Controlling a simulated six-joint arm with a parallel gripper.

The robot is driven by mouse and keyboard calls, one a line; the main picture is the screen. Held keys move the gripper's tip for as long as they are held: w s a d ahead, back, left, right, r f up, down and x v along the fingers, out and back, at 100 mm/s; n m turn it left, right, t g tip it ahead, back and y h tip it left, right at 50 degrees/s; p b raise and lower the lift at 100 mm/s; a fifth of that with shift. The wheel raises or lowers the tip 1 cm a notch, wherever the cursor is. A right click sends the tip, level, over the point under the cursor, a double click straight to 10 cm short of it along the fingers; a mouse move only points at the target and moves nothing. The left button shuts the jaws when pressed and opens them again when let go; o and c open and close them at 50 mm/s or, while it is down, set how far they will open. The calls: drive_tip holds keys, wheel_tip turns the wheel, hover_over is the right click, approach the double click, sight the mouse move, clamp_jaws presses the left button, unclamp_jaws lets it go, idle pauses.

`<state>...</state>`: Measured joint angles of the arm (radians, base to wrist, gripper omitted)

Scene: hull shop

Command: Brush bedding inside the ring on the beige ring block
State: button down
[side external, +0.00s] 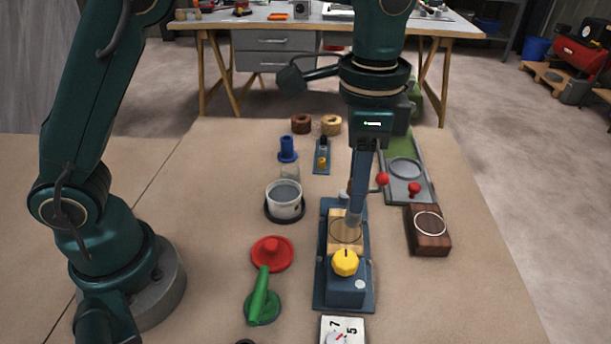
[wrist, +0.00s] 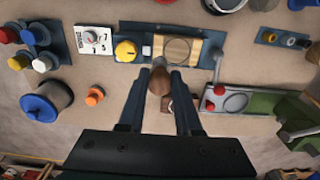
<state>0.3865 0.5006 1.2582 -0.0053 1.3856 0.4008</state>
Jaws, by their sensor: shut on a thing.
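The beige ring block (side external: 345,243) sits on a blue fixture with a yellow knob (side external: 345,262); a thin dark ring is on its top. In the wrist view the block (wrist: 189,54) lies just beyond my fingertips. My gripper (side external: 359,195) points down and is shut on a brown-handled brush (wrist: 159,82). In the wrist view, the brush's far end is near the block's lower left edge. In the side view, my fingers hide most of the brush and part of the block. I cannot tell whether the brush touches the block.
A dark brown block with a pale ring (side external: 430,243) stands to the right. A grey and green fixture with red knobs (side external: 408,190) is behind it. A white cup of grey material (side external: 285,208), a red disc (side external: 272,262) and a green handle (side external: 262,308) are to the left.

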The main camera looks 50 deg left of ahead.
sight(348, 204)
drive_tip(key=shift+f, duration=2)
drive_tip(key=shift+w+a+f, duration=0.1)
drive_tip(key=shift+a+f, duration=0.05)
drive_tip(key=shift+f, duration=0.7)
drive_tip(key=shift+w+a, duration=0.55)
drive_tip(key=shift+w, duration=0.05)
drive_tip(key=shift+w+a, duration=1.6)
drive_tip(key=shift+s+d, duration=2.25)
drive_tip(key=shift+s+a, duration=0.15)
drive_tip(key=shift+s, duration=0.1)
drive_tip(key=shift+a, duration=0.25)
drive_tip(key=shift+w+a, duration=1.85)
drive_tip(key=shift+w, duration=0.1)
drive_tip(key=shift+s+d, duration=1.95)
drive_tip(key=shift+s, duration=0.05)
drive_tip(key=shift+r, duration=4.05)
